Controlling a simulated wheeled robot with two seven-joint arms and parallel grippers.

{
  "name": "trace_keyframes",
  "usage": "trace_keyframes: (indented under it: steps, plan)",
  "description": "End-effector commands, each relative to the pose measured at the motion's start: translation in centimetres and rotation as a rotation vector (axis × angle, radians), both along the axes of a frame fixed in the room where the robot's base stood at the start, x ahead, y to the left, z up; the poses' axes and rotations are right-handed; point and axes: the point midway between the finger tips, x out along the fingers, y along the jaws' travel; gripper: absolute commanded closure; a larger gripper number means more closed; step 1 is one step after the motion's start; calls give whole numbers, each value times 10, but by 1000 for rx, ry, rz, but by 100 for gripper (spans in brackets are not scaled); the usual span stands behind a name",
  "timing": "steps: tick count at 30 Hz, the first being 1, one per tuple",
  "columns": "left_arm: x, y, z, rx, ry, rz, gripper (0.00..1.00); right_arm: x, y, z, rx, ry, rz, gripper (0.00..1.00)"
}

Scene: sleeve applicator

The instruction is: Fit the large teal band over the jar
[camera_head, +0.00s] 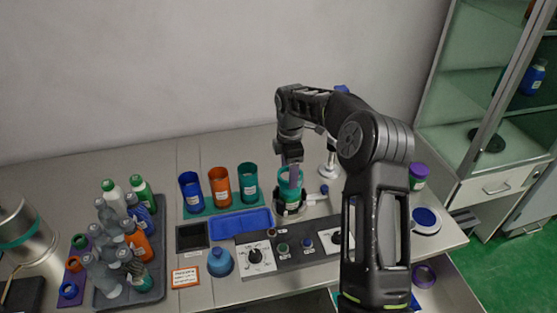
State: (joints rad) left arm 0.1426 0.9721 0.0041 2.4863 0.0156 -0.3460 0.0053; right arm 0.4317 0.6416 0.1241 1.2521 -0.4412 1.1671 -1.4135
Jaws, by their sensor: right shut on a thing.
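My right gripper (293,172) reaches down from above and is shut on the rim of a teal cylinder with a pale label, which looks like the large teal band (286,187). This stands upright in or on a dark round holder (290,209) behind the control panel. Whether a jar is inside it cannot be told from this view; the fingers cover part of the opening. My left gripper is not in view.
Blue (191,191), orange (219,187) and teal (248,183) labelled cylinders stand left of the holder. A blue tray (240,224) and a knobbed control panel (290,250) lie in front. A grey tray (158,289) of bottles is at left. A purple-lidded jar (418,176) stands at right.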

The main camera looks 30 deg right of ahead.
Motion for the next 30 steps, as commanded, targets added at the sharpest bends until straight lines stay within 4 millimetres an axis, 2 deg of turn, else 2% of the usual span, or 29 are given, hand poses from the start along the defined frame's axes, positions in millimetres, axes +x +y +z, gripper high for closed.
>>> trace_keyframes:
  steps: [11,21,30]
  plan:
    - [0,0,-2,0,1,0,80,0,0,-2,0,0,0,69]
    - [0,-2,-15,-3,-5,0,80,0,0,-22,0,0,-1,69]
    - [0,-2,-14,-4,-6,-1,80,0,0,-22,0,0,-1,69]
